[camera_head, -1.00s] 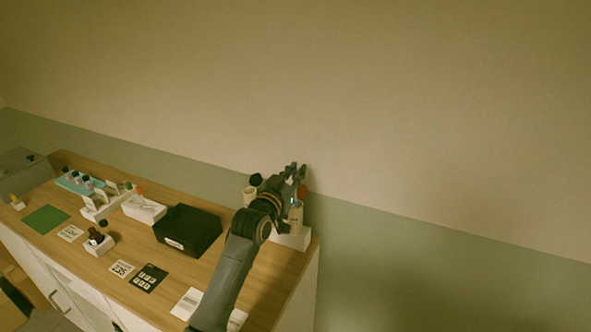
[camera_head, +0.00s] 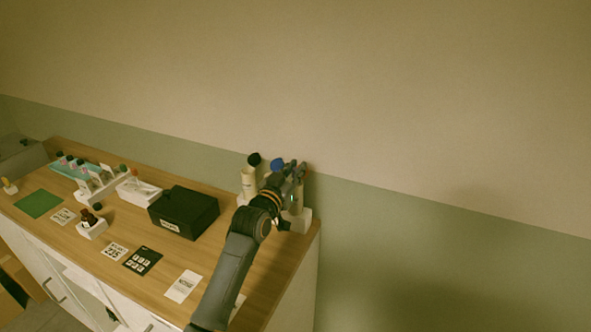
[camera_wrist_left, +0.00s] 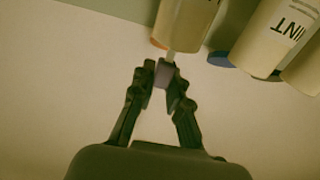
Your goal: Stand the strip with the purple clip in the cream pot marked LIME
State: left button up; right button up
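In the left wrist view, the purple clip (camera_wrist_left: 163,73) sits between the fingertips of my left gripper (camera_wrist_left: 164,80), which look closed on it. A short pale piece of the strip (camera_wrist_left: 171,57) shows between the clip and a cream pot with an orange rim (camera_wrist_left: 186,22). Whether the strip is inside that pot or in front of it, I cannot tell. No LIME label is readable. In the head view my left gripper (camera_head: 297,170) is at the pots at the counter's right end and partly hides them. My right gripper is not in view.
A cream pot marked MINT (camera_wrist_left: 278,38) with a blue rim stands beside the orange-rimmed one. In the head view a black-topped cream pot (camera_head: 248,182) stands left of the gripper. A black box (camera_head: 184,212), cards and small bottles occupy the counter; the wall is close behind.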

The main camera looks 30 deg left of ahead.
pick_arm(q)
jog(key=o, duration=0.5)
jog(key=shift+c, duration=0.2)
notch_tip(320, 180, up, 7)
jog(key=p, duration=0.7)
jog(key=shift+r, duration=0.15)
jog(key=shift+f, duration=0.2)
